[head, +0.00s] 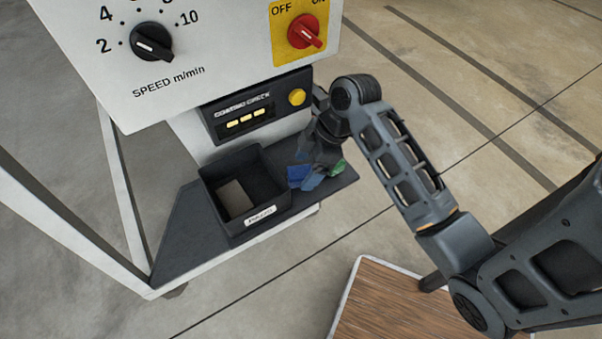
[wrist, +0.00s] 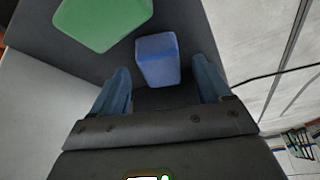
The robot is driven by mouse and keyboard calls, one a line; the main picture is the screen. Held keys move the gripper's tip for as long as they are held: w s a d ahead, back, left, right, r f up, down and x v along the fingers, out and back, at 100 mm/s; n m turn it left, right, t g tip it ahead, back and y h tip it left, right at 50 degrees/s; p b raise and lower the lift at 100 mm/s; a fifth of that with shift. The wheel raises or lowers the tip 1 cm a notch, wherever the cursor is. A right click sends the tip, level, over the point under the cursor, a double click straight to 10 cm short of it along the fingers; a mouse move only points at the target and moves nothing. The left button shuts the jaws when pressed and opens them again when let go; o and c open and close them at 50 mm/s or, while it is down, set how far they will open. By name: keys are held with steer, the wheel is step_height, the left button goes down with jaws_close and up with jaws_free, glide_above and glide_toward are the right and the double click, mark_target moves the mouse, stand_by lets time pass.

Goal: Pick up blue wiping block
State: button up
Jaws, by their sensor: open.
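The blue wiping block (wrist: 158,60) lies on a dark shelf. In the wrist view it shows between and slightly ahead of my two blue-grey fingertips, with a visible gap on each side. My gripper (wrist: 161,72) is open and empty. A green block (wrist: 103,20) lies beside the blue one, to the upper left in the wrist view. In the head view my gripper (head: 314,168) is low over the shelf and partly hides the blocks; some blue (head: 297,173) shows at its left and the green block (head: 339,168) at its right.
A black open bin (head: 214,206) with a white label and a grey-brown block (head: 235,199) inside stands left of my gripper on the shelf (head: 335,186). The machine panel with dials and a yellow button (head: 297,97) rises behind. A wooden-topped table (head: 395,305) is at the front right.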

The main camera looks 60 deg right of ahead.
steer(key=shift+x, duration=1.05)
steer(key=c, duration=1.1)
steer(key=shift+c, duration=0.2)
steer(key=shift+s, duration=0.1)
